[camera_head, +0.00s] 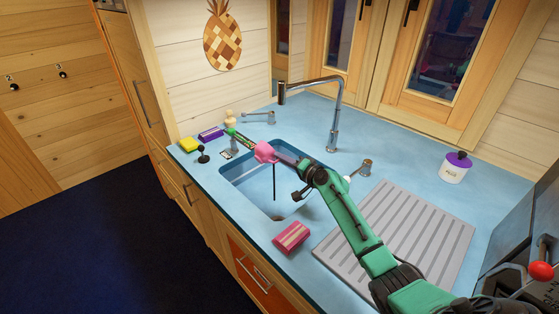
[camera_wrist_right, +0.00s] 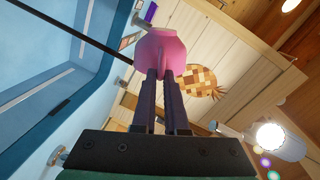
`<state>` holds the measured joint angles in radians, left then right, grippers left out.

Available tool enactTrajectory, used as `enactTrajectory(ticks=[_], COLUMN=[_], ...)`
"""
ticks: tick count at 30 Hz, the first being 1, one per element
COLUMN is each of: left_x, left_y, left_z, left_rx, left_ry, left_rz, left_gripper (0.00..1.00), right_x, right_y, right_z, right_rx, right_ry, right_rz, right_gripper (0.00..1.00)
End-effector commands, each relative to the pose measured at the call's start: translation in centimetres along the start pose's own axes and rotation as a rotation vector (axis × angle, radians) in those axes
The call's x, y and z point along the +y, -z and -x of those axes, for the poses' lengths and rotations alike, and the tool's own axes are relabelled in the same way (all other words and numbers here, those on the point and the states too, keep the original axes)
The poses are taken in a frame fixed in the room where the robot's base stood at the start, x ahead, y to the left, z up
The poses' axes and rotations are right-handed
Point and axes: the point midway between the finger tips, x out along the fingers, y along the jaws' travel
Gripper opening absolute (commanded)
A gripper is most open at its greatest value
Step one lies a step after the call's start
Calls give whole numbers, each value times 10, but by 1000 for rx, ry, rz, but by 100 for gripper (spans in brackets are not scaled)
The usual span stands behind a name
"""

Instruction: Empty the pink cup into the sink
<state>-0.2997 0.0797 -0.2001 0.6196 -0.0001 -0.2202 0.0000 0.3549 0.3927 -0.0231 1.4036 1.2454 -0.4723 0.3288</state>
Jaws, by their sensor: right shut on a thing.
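The pink cup (camera_head: 265,152) is held over the blue sink (camera_head: 234,178) and looks tilted. A thin dark stream (camera_head: 274,182) runs from it straight down into the basin. My right gripper (camera_head: 278,156) is shut on the cup, with its arm reaching in from the lower right. In the right wrist view the two dark fingers (camera_wrist_right: 165,76) pinch the pink cup (camera_wrist_right: 163,47), and the dark stream (camera_wrist_right: 75,27) leads away to the upper left. The cup's inside is hidden. My left gripper is not in view.
A tall chrome faucet (camera_head: 336,118) stands behind the sink. A pink sponge (camera_head: 291,237) lies at the front edge, and a ribbed drainboard (camera_head: 420,235) is to the right. Yellow (camera_head: 189,144) and purple (camera_head: 210,133) items sit left, a white jar (camera_head: 454,170) at the back right.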

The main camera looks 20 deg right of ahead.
Motion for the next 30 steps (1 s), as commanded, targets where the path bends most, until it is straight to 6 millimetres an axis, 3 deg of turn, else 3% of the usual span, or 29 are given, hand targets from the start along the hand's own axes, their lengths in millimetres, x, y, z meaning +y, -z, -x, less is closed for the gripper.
enactTrajectory(ticks=[8, 11, 22, 30], left_x=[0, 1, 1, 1], left_y=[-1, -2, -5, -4], left_z=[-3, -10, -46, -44], left_rx=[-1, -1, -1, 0], left_ry=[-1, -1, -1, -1], left_rz=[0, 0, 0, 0], left_gripper=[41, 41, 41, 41], right_x=[1, -4, -47, -54], right_y=[2, 4, 21, 24], right_z=[0, 1, 6, 7], right_rx=[-2, 17, 144, 153], right_ry=[1, 1, -8, -10], right_rz=[-25, 129, 1106, 1182], right_gripper=[0, 0, 0, 0])
